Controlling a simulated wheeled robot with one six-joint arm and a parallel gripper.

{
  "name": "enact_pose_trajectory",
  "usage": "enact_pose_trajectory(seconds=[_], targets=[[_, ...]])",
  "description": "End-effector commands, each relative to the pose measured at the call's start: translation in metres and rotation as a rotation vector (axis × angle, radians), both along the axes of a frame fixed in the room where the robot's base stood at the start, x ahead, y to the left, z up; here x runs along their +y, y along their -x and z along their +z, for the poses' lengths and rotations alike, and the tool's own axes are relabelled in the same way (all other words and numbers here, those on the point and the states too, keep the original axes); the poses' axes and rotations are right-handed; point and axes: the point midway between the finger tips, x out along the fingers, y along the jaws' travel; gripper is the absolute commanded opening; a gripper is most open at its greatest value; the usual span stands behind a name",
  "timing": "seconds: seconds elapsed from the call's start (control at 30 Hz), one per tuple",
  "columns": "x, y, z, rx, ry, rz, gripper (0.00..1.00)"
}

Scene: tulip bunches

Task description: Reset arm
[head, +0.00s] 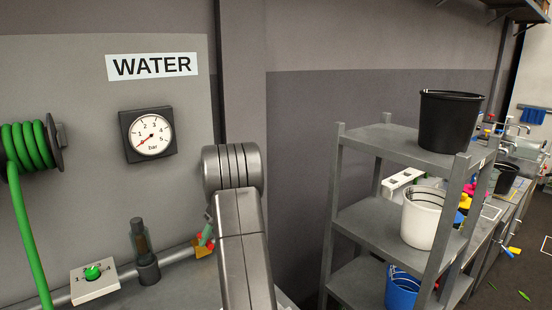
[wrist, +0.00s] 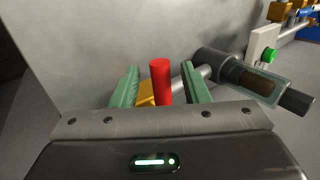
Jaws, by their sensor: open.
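My gripper (wrist: 159,70) is open, with its two green fingers apart in the wrist view. A red handle (wrist: 160,80) stands between the fingers, with a gap visible on either side. A yellow fitting (wrist: 146,93) on the grey pipe shows behind the handle. In the head view my arm reaches toward the wall and hides most of the gripper. A green finger shows beside the arm, close to the orange-yellow fitting (head: 203,249) on the pipe.
A pressure gauge (head: 150,135) sits under the WATER sign (head: 151,66), its needle at lower left. A green hose reel (head: 28,145) and a box with a green knob (head: 94,276) are left. A grey shelf (head: 372,230) with buckets stands right.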

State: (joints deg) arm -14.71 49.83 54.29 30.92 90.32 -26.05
Motion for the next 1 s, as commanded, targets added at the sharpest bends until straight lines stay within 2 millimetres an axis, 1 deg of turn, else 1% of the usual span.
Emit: enact_pose_trajectory(seconds=[0.1,0.3,0.7,0.87,1.0], targets=[[0.004,0.004,0.001,-0.007,-0.002,-0.082,0.41],[0.008,0.007,0.002,-0.005,-0.002,-0.155,0.41],[0.008,0.008,0.003,-0.005,-0.001,-0.169,0.41],[0.003,0.010,0.003,-0.005,0.003,-0.183,0.41],[-0.009,0.016,0.004,-0.005,0.012,-0.211,0.41]])
